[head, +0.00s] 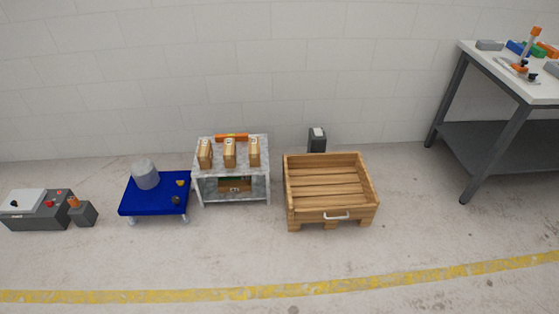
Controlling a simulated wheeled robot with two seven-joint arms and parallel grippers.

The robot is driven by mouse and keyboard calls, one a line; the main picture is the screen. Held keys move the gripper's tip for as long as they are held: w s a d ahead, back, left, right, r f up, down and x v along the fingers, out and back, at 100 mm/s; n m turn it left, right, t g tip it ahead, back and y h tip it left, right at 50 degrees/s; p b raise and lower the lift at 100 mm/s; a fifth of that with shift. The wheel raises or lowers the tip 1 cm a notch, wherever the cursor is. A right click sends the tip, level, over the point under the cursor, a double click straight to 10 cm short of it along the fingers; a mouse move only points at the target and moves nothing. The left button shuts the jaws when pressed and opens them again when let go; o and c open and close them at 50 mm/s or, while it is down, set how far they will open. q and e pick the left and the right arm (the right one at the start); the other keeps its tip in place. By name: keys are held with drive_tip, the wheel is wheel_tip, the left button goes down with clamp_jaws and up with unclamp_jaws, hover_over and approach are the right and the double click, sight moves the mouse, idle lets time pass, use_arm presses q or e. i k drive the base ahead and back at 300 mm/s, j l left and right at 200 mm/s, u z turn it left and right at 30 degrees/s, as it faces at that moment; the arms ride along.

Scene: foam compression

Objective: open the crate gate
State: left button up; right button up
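A wooden slatted crate (370,180) stands on the floor right of the picture's middle, resting on wooden feet. Its inside looks empty, with the floor slats showing. The front gate (305,215) is a low wooden panel with a white handle (336,216) on it. The gate stands upright between the side walls, so it looks shut. Neither of my grippers shows in the head view.
Left of the crate are a marble-topped stand (217,144) with several wooden blocks, a blue low table (140,206) and a grey control box (40,218). A tall workbench (480,62) stands at right. The floor in front, with a yellow line (260,292), is clear.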

sight(367, 211)
drive_tip(key=i+l, duration=0.25)
drive_tip(key=l, duration=0.15)
drive_tip(key=i+l, duration=0.2)
drive_tip(key=l, duration=0.25)
drive_tip(key=i+l, duration=0.25)
drive_tip(key=l, duration=0.15)
drive_tip(key=i+l, duration=0.2)
drive_tip(key=l, duration=0.2)
drive_tip(key=i+l, duration=0.25)
drive_tip(key=l, duration=0.15)
